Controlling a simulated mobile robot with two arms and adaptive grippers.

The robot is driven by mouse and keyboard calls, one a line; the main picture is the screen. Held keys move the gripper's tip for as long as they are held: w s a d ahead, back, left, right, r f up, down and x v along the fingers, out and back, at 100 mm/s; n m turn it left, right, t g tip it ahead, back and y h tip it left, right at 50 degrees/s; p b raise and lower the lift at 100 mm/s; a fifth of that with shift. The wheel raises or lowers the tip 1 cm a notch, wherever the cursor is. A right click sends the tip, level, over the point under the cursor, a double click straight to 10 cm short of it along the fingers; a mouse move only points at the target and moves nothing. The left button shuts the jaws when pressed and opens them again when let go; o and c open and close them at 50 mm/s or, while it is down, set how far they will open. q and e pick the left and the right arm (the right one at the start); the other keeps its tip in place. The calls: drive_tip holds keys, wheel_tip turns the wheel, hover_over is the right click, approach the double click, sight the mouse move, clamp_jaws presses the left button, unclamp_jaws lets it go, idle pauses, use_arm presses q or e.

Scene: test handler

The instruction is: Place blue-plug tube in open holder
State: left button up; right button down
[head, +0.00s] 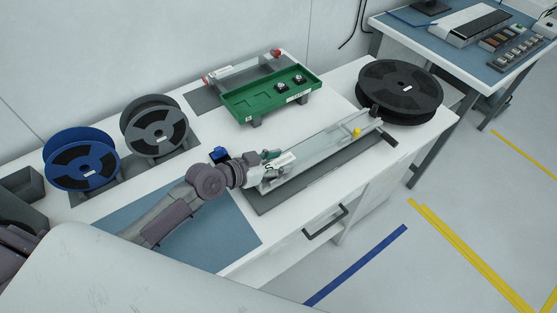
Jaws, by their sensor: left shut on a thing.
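My left gripper (270,157) is shut on a clear tube with a white label (283,160), at the near left end of a long holder. A small blue piece (218,154) shows just left of my wrist; I cannot tell whether it is the tube's blue plug. The long pale holder (325,147) lies on a dark grey mat and has a yellow piece (357,132) toward its far right end. My wrist hides part of the tube and the holder's left end, so I cannot tell whether they touch. My right gripper is not in view.
A green tray (247,105) with two small dark parts stands behind. A clear tube with red plugs (240,67) lies beyond it. Blue (80,160) and grey (155,127) reels stand at left, and a black reel (400,85) lies at right.

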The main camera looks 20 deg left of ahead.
use_arm(q)
drive_tip(key=o, duration=1.1)
drive_tip(key=shift+o, duration=0.2)
drive_tip(key=shift+f, duration=0.35)
drive_tip(key=b+v, duration=0.2)
drive_tip(key=v, duration=0.2)
drive_tip(key=shift+s+a+f+b, duration=0.1)
drive_tip(key=shift+s+a+b, duration=0.1)
drive_tip(key=shift+a+b, duration=0.1)
drive_tip(key=b+v, duration=0.1)
drive_tip(key=v, duration=0.7)
drive_tip(key=shift+r, duration=0.35)
drive_tip(key=shift+o, duration=0.5)
drive_tip(key=shift+s+a+r, duration=0.3)
drive_tip(key=shift+s+a, duration=0.05)
